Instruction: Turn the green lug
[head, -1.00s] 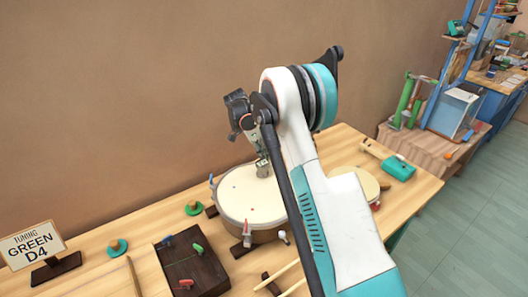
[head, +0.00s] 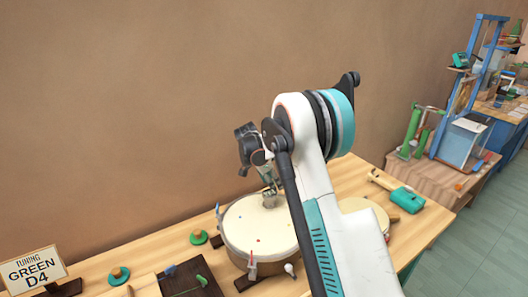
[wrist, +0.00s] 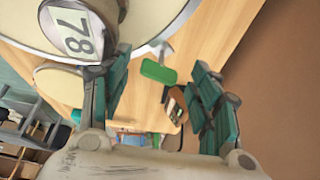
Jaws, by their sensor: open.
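In the wrist view a green lug (wrist: 158,71) with a flat paddle shows beside the pale drum's rim, with a grey metal piece next to it. My gripper (wrist: 165,88) is open, its teal fingers apart on the left and right of the lug in that picture. I cannot tell whether either finger touches it. In the head view my gripper (head: 270,190) is over the far side of the round drum (head: 258,228). The lug cannot be made out there. Blue, red and white pieces show around the drum's rim.
A second, smaller drum (head: 362,212) is partly behind my arm. A teal-headed mallet (head: 406,200) lies at the right of the bench. A sign (head: 32,270) reading "TUNING GREEN D4" stands at left.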

